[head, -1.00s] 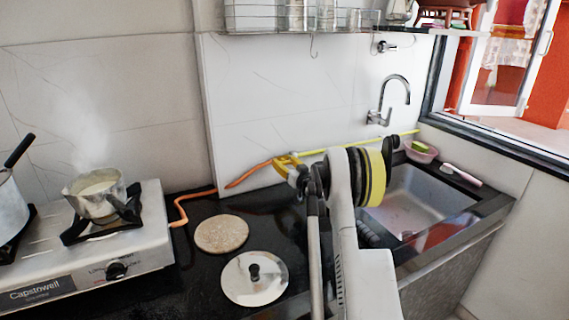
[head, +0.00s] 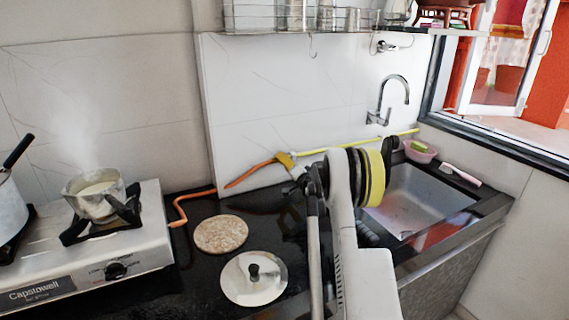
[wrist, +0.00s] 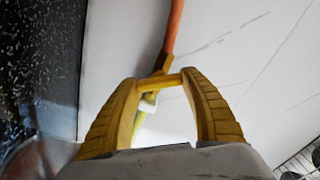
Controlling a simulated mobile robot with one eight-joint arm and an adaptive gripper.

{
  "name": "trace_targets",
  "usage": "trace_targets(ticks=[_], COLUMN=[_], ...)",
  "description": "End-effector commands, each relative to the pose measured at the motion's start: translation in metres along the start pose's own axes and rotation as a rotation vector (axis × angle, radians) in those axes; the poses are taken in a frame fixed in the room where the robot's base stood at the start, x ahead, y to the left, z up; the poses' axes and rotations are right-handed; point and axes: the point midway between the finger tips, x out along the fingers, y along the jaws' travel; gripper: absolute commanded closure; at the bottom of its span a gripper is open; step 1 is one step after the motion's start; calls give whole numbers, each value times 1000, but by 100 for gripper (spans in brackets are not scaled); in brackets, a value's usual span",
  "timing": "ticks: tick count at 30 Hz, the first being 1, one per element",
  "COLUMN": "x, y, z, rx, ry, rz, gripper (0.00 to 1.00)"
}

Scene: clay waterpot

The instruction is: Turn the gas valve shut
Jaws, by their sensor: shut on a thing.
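The gas valve's yellow handle (wrist: 160,84) lies between my fingertips in the wrist view and looks roughly crosswise to the gas line. My gripper (wrist: 159,79) has two yellow ribbed fingers, one at each end of the handle, and is shut on it. The orange hose (wrist: 175,28) rises above the handle. A yellow pipe and a small white part (wrist: 148,106) show below it. In the head view my gripper (head: 286,160) is at the wall, where the orange hose (head: 250,174) meets the yellow pipe (head: 360,142). The valve is hard to tell from my fingers there.
A steaming pot (head: 97,200) sits on the gas stove (head: 100,250) at left. A round brown board (head: 221,235) and a metal lid (head: 253,279) lie on the black counter. The sink (head: 410,198) is to the right, below a tap (head: 388,100).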

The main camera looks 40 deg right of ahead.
Motion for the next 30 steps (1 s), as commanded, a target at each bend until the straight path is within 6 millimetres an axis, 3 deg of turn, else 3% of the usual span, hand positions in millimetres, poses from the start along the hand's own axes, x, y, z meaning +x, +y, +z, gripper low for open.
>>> trace_targets(ticks=[15,30], x=[0,0], y=[2,2], z=[0,1], rx=[421,568], ry=[0,0], rz=[0,0], gripper=[78,78])
